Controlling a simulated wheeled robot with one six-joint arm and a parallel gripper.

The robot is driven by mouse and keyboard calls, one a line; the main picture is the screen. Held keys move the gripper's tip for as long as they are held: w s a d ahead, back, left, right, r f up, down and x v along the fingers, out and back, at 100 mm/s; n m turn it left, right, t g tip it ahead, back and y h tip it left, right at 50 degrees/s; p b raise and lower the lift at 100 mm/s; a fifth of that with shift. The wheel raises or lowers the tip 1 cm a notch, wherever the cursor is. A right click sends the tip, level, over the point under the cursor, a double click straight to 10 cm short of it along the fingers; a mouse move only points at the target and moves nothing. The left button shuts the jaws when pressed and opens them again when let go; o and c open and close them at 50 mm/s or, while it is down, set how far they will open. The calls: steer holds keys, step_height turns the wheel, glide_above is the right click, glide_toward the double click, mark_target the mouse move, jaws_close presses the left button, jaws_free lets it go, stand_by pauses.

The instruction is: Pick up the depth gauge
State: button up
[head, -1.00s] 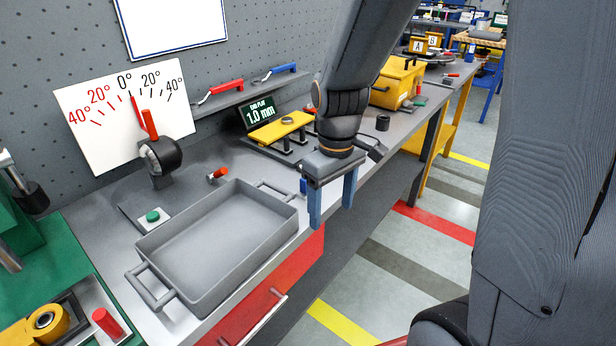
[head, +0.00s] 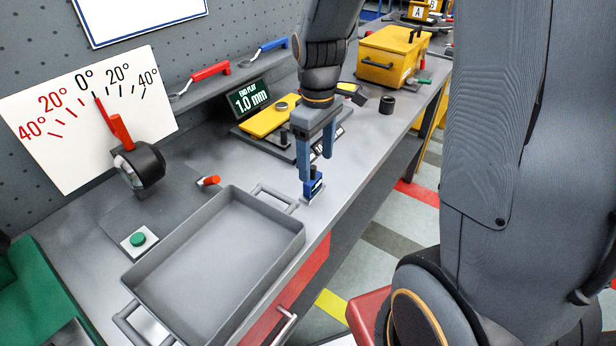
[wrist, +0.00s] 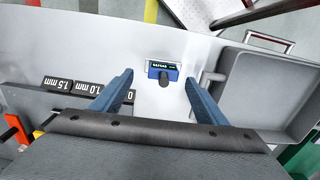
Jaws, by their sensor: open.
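The depth gauge, seemingly the small blue device (head: 313,187) with a dark display and a black knob, stands on the grey bench just right of the tray. In the wrist view the blue device (wrist: 163,72) lies between the fingertips, display and knob visible. My gripper (head: 316,168) is open, its blue fingers pointing down over the device. In the head view the near finger covers part of it. The open fingers (wrist: 159,78) in the wrist view show nothing held between them; contact cannot be told.
A grey tray (head: 285,250) with handles is close on the left. A yellow-topped fixture (head: 270,118) and the "1.0 mm" display (head: 249,97) stand behind. Labelled black blocks (wrist: 92,89) lie nearby. A yellow box (head: 388,58) is farther back. The bench's front edge is close.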

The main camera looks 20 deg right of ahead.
mark_target(313, 178)
steer(key=shift+s+a+f+p, duration=0.1)
steer(key=shift+a+f+p, duration=0.1)
steer(key=shift+f, duration=0.55)
steer(key=shift+a+f+p, duration=0.15)
steer(key=shift+f+p, duration=0.05)
steer(key=shift+f, duration=0.5)
steer(key=shift+f+p, duration=0.6)
steer(key=shift+f, duration=1.55)
steer(key=c, duration=0.8)
steer(key=shift+r, duration=0.1)
